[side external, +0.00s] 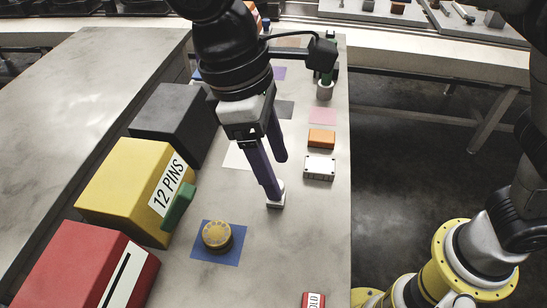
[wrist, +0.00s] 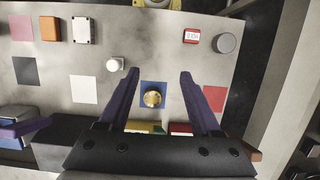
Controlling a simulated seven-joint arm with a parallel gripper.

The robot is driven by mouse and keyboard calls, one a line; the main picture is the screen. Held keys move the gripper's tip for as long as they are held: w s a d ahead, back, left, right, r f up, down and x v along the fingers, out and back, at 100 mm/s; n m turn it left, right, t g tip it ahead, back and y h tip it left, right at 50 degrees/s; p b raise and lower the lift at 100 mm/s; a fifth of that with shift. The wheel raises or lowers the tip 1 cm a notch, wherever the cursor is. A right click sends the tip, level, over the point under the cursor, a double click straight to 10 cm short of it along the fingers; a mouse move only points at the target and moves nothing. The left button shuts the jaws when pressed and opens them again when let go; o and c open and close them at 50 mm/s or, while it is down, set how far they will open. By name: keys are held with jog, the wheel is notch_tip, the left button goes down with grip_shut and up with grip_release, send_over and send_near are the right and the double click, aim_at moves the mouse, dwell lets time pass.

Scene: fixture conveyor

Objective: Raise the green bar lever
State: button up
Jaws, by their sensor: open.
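A green bar (side external: 178,207) sits slanted at the front right face of the yellow box (side external: 120,185) labelled "12 PINS" in the side view. In the wrist view the yellow box is only a strip at the bottom, mostly hidden behind my gripper, and I cannot clearly make out the bar there. My gripper (side external: 278,178), with two purple fingers, is open and empty above the counter, to the right of the bar and apart from it. In the wrist view, my gripper's fingers (wrist: 160,73) stand wide apart on either side of a brass knob.
The brass knob (side external: 216,235) stands on a blue square in front of the bar. A small white piece (side external: 276,201) is close to one fingertip. A black box (side external: 175,122) and a red box (side external: 85,268) flank the yellow one. Orange and white blocks (side external: 319,167) stand right.

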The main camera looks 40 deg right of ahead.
aim_at(176, 210)
jog(key=c, duration=0.7)
jog(key=shift+w+a+n, duration=0.2)
jog(key=shift+a+n, duration=0.05)
jog(key=shift+n, duration=0.45)
jog(key=shift+c, duration=1.2)
jog(key=w+f+n+t, duration=0.1)
jog(key=n, duration=0.2)
jog(key=w+a+f+n+t+y, duration=0.1)
jog(key=w+n, duration=0.1)
jog(key=n, duration=0.2)
jog(key=w+f+n+t+y, duration=0.1)
jog(key=w+f+n+t, duration=0.1)
jog(key=n, duration=0.2)
jog(key=shift+w+a+f, duration=0.1)
jog(key=shift+w+a, duration=0.1)
jog(key=shift+a, duration=0.15)
grip_shut()
jog(key=s+d+n+t+y, duration=0.2)
jog(key=s+n+t+y, duration=0.35)
jog(key=n, duration=1.85)
jog(key=w+a+f+g, duration=0.1)
jog(key=w+a+f, duration=0.4)
jog(key=a, duration=0.3)
jog(key=shift+w+y, duration=0.35)
jog(key=shift+w, duration=0.15)
